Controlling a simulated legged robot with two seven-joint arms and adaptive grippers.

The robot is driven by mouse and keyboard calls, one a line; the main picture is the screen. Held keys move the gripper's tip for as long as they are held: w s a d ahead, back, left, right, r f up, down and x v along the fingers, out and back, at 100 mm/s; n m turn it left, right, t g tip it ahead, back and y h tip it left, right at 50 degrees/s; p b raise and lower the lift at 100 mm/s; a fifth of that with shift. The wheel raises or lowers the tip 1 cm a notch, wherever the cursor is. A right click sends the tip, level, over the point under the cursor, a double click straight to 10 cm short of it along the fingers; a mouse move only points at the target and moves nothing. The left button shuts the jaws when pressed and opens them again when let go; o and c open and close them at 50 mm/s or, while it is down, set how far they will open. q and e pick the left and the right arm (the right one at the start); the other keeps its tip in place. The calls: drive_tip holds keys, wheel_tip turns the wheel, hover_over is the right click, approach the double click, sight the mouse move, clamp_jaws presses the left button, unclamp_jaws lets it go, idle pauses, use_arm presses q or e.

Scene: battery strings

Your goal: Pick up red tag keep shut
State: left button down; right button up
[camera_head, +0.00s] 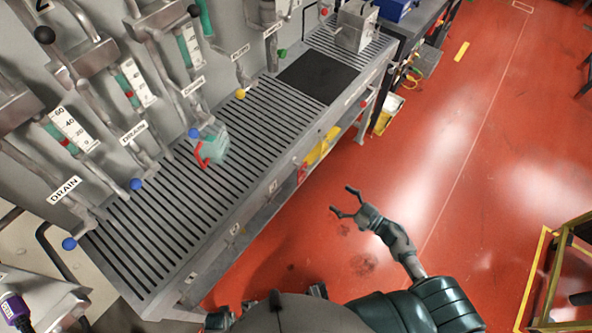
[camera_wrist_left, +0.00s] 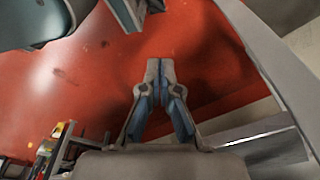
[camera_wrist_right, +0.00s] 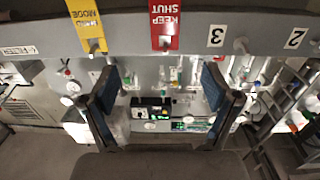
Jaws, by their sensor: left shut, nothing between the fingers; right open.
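The red tag (camera_wrist_right: 165,24), lettered KEEP SHUT, appears upside down at the top of the right wrist view, against a grey rail. In the head view a small red patch (camera_head: 302,171) on the bench's front looks like the same tag. My right gripper (camera_head: 350,202) is open and empty, out over the red floor to the right of the bench. In the right wrist view its spread fingers (camera_wrist_right: 162,78) are below the tag in the picture, not around it. My left gripper (camera_wrist_left: 160,70) is shut and empty in the left wrist view.
A yellow tag (camera_wrist_right: 87,22) lettered MODE is beside the red one. The slatted bench (camera_head: 150,235) carries a teal container with a red handle (camera_head: 211,147), a black mat (camera_head: 317,76) and a metal box (camera_head: 355,25). A yellow frame (camera_head: 549,275) stands right; floor between is clear.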

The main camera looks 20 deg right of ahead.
approach(302, 173)
drive_tip(key=w+d+f, duration=0.1)
drive_tip(key=shift+y, duration=0.3)
drive_tip(key=x, duration=0.4)
drive_tip(key=shift+w+a+b, duration=0.1)
drive_tip(key=shift+a+b, duration=0.2)
drive_tip(key=shift+a, duration=0.05)
drive_tip(key=shift+w+a+r, duration=0.1)
drive_tip(key=shift+w+a, duration=0.1)
drive_tip(key=shift+a, duration=0.1)
drive_tip(key=shift+x, duration=1.05)
drive_tip(key=shift+b+x, duration=0.35)
drive_tip(key=shift+x, duration=0.7)
drive_tip(key=shift+w, duration=0.3)
use_arm(q)
drive_tip(key=r, duration=0.1)
drive_tip(key=w+r, duration=0.2)
drive_tip(key=shift+d, duration=0.25)
use_arm(e)
drive_tip(key=shift+a, duration=0.35)
drive_tip(key=c, duration=1)
